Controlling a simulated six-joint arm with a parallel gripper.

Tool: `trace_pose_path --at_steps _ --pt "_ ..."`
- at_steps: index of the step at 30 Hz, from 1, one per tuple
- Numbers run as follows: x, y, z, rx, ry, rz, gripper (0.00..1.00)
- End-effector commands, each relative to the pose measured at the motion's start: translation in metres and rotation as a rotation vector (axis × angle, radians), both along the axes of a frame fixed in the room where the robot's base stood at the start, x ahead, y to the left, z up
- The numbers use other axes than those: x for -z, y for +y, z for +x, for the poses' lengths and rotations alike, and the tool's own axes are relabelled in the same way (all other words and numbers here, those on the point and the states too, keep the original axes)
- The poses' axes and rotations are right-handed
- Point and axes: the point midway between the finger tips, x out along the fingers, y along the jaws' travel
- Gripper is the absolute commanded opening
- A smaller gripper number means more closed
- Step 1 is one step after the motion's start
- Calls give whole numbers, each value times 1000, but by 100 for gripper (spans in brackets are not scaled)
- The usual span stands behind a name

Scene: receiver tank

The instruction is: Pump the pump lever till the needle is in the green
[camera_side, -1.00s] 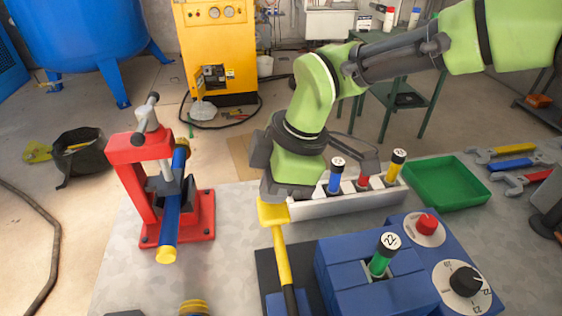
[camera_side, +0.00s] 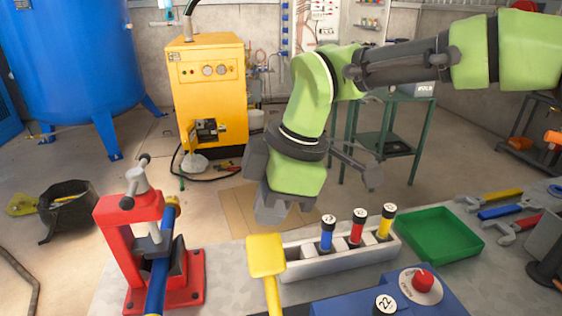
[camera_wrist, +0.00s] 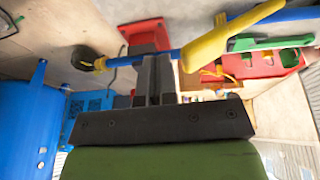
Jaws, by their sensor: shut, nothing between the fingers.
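The pump lever has a yellow, broad-ended handle (camera_side: 266,256). It rises from the lower edge of the side view, where the pump base is cut off. In the wrist view the yellow lever (camera_wrist: 222,40) slants up to the right, beside the fingers. My gripper (camera_side: 271,214) points down just above and behind the handle's top in the side view, with a small gap in the picture. Its fingers (camera_wrist: 156,80) are shut together and empty in the wrist view. No gauge needle or green band can be made out.
A red vise (camera_side: 130,235) holding a blue pipe stands left of the lever. A pale rack (camera_side: 340,262) with several coloured-handled pieces is to the right, near a green tray (camera_side: 440,236). A blue box (camera_side: 345,305) with a red button (camera_side: 423,281) lies in front.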

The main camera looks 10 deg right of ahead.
Motion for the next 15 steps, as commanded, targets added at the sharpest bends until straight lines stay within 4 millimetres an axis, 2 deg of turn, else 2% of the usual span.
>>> trace_pose_path --at_steps 3,6,15 --pt "-26 -8 7 2 -5 4 0" --pt "-41 -12 10 2 -3 3 0" --pt "-58 -18 14 1 0 2 0"
